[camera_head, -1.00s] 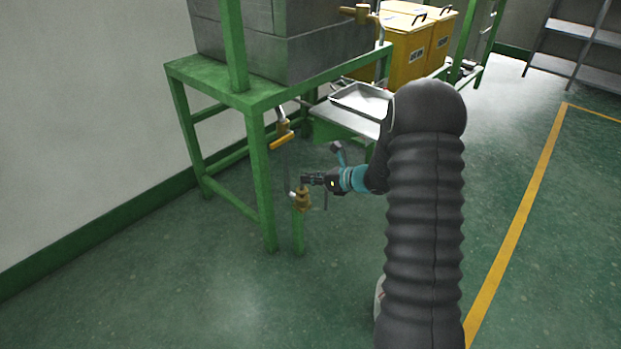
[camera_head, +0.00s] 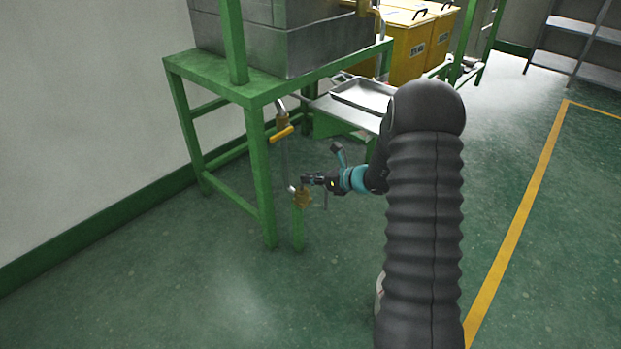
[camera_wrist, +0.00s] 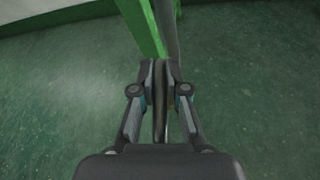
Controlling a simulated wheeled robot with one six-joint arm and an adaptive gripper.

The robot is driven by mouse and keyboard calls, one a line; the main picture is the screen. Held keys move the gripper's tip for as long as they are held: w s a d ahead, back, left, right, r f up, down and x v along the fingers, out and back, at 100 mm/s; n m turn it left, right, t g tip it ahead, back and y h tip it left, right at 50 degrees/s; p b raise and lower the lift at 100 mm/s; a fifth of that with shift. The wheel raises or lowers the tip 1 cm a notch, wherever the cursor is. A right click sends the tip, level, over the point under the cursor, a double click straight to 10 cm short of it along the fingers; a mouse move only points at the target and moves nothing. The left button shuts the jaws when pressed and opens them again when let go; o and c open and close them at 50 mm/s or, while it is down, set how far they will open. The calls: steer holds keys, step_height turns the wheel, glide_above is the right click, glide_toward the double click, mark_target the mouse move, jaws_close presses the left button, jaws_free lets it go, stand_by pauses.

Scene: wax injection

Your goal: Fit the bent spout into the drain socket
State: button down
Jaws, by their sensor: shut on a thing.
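A brass valve with a yellow handle (camera_head: 282,134) hangs under the stand, above and left of my gripper. I cannot tell for certain which part is the drain socket.
The green stand (camera_head: 260,180) carries a grey metal block (camera_head: 310,50); its front leg is left of my gripper. A metal tray (camera_head: 364,95) rests on a low shelf behind. Yellow bins (camera_head: 408,45) stand at the back. The floor in front is clear.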

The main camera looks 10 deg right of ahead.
steer(key=c, duration=1.1)
jaws_free()
steer(key=v, duration=1.2)
steer(key=s+a+n+g+h, duration=0.35)
steer(key=s+n+g, duration=0.45)
steer(key=s+n, duration=0.7)
steer(key=s+a+r+n+t+h+p, duration=0.2)
steer(key=s+r+n, duration=0.4)
steer(key=s+r, duration=0.3)
steer(key=s+a+r+n+t+h+p, duration=0.2)
steer(key=s+r+n, duration=0.5)
steer(key=r, duration=0.6)
steer(key=s+a+h+p, duration=0.1)
steer(key=s+h, duration=0.1)
steer(key=shift+a+r+n+h, duration=0.15)
steer(key=shift+r+n+h, duration=0.1)
steer(key=shift+n+h, duration=0.1)
